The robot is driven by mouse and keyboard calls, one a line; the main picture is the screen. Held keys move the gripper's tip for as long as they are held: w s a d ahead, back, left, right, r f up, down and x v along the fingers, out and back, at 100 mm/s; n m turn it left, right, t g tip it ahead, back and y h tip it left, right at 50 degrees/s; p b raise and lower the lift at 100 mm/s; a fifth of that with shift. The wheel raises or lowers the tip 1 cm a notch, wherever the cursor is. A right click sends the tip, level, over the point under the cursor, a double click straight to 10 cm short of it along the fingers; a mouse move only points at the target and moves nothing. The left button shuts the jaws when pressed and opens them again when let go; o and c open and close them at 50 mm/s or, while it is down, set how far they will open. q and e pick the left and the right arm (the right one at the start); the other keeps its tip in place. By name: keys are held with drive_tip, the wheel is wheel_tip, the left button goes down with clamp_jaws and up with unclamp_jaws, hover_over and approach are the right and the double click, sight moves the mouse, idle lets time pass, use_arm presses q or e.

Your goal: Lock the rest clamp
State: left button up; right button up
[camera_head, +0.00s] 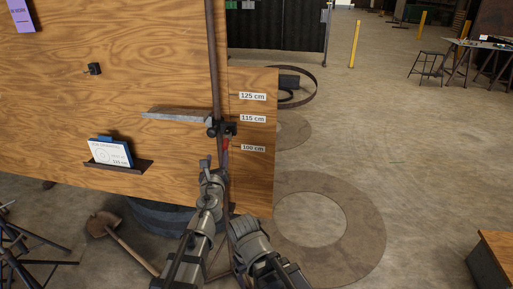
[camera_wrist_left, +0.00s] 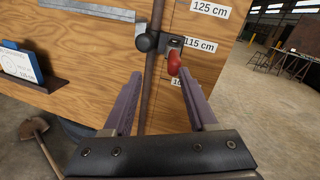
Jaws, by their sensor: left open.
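The rest clamp (camera_head: 217,129) is a dark block with a round black knob (camera_wrist_left: 146,42) on a vertical steel pole (camera_head: 212,60). A grey steel rest bar (camera_head: 178,116) reaches left from it. The clamp sits just below the 115 cm label (camera_head: 253,118). Its red lever (camera_wrist_left: 174,63) hangs down on the right side and also shows in the head view (camera_head: 226,144). My left gripper (camera_head: 214,163) is open and empty just below the clamp. In the left wrist view its fingers (camera_wrist_left: 160,74) stand either side of the pole, the right tip close to the lever; contact is unclear. I see no right gripper fingers.
A plywood board (camera_head: 130,60) stands behind the pole, with 125 cm (camera_head: 252,96) and 100 cm labels. A small shelf (camera_head: 118,165) holds a card. A shovel (camera_head: 105,224) lies low at left. Open floor with a ring mark (camera_head: 365,235) is at right.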

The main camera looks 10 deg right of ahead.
sight(226, 145)
use_arm(q)
drive_tip(key=shift+m+h, duration=0.5)
drive_tip(key=shift+m, duration=0.2)
drive_tip(key=shift+w+d, duration=0.5)
drive_tip(key=shift+w, duration=0.8)
drive_tip(key=shift+w+d, duration=0.55)
drive_tip(key=shift+w, duration=0.75)
drive_tip(key=shift+w+d, duration=0.5)
drive_tip(key=shift+w, duration=0.8)
drive_tip(key=shift+s, duration=0.1)
drive_tip(key=shift+c, duration=0.3)
clamp_jaws()
